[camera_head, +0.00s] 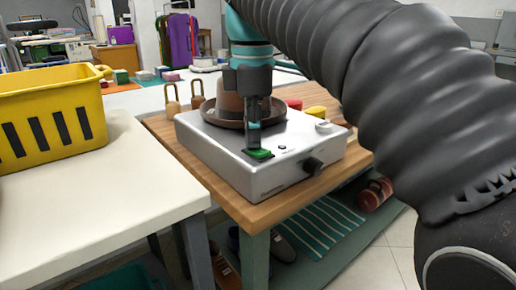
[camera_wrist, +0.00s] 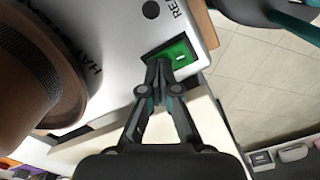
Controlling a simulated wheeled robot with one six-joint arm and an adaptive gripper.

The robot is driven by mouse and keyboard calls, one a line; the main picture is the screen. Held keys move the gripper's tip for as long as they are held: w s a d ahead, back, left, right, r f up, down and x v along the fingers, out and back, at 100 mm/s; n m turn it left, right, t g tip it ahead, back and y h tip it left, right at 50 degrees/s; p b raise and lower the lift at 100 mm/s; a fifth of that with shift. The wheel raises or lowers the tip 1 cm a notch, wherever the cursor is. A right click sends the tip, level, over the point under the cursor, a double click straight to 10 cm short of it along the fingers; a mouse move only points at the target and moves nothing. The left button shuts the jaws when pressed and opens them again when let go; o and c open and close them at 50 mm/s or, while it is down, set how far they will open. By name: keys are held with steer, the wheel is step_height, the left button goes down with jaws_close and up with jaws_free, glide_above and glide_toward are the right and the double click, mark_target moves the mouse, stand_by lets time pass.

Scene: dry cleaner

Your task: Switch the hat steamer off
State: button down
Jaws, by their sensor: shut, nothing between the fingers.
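The hat steamer (camera_head: 225,165) is a silver box on a wooden table, with a brown hat (camera_head: 229,104) on top. Its green rocker switch (camera_head: 262,154) sits near the front edge of the top face. The switch also shows in the wrist view (camera_wrist: 181,51), with a white mark on it. My gripper (camera_head: 253,147) points down, shut and empty, with its tips at the switch. In the wrist view the closed tips (camera_wrist: 160,66) overlap the switch's near edge. I cannot tell whether they press on it. The tips hide part of the switch.
A black knob (camera_head: 314,166) is on the steamer's front, and a small button (camera_head: 282,147) is beside the switch. A yellow crate (camera_head: 60,142) stands on the white table (camera_head: 90,205) at left. Shoes and a striped mat (camera_head: 318,228) lie on the shelf below.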

steer(key=shift+r+p, duration=1.95)
steer(key=shift+r, duration=1.5)
